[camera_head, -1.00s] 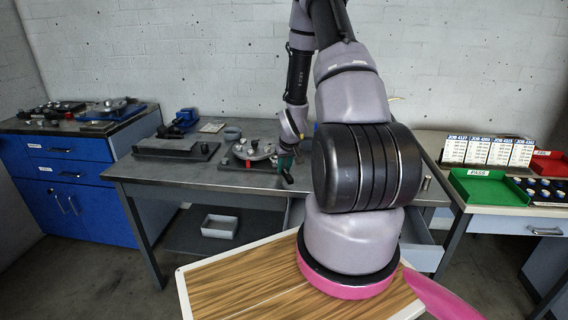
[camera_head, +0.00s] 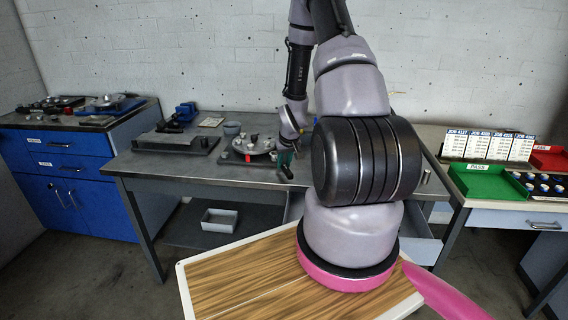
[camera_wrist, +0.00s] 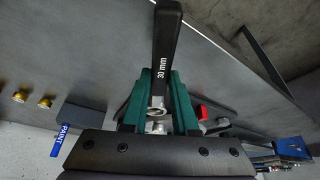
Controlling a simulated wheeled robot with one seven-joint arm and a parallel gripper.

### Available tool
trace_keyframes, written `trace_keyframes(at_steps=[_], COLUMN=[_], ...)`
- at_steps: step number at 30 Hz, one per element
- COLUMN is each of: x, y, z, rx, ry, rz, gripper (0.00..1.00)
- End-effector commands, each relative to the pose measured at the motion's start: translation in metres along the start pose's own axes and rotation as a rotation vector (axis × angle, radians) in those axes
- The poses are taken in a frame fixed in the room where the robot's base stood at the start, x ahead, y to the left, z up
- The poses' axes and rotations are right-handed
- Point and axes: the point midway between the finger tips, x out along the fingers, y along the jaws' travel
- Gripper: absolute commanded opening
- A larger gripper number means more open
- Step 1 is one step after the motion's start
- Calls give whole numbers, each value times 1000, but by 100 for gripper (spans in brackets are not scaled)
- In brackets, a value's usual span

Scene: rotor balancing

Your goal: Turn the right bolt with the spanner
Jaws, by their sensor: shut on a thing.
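My gripper (camera_head: 287,160) is over the right part of the grey bench, beside the rotor fixture. In the wrist view its green fingers (camera_wrist: 157,100) are shut on a spanner (camera_wrist: 166,45) with a dark handle marked "30 mm". The handle points away from the palm over the bench top. The spanner's jaw end is hard to make out between the fingers. The rotor (camera_head: 252,145), a round grey disc with small knobs, sits on a dark base just left of my gripper in the head view. I cannot pick out the right bolt.
A dark block fixture (camera_head: 176,141) and a blue vice (camera_head: 184,113) stand left on the bench. A blue cabinet (camera_head: 62,165) is further left. A side table holds a green PASS tray (camera_head: 488,181). Brass pieces (camera_wrist: 44,102) and a PAINT label (camera_wrist: 60,141) show in the wrist view.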

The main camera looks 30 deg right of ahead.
Motion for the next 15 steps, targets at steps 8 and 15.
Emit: trace_keyframes(at_steps=[8,15], x=[6,12], y=[0,0], z=[2,5], rx=[0,0], ry=[1,0], rz=[0,0], gripper=[0,0])
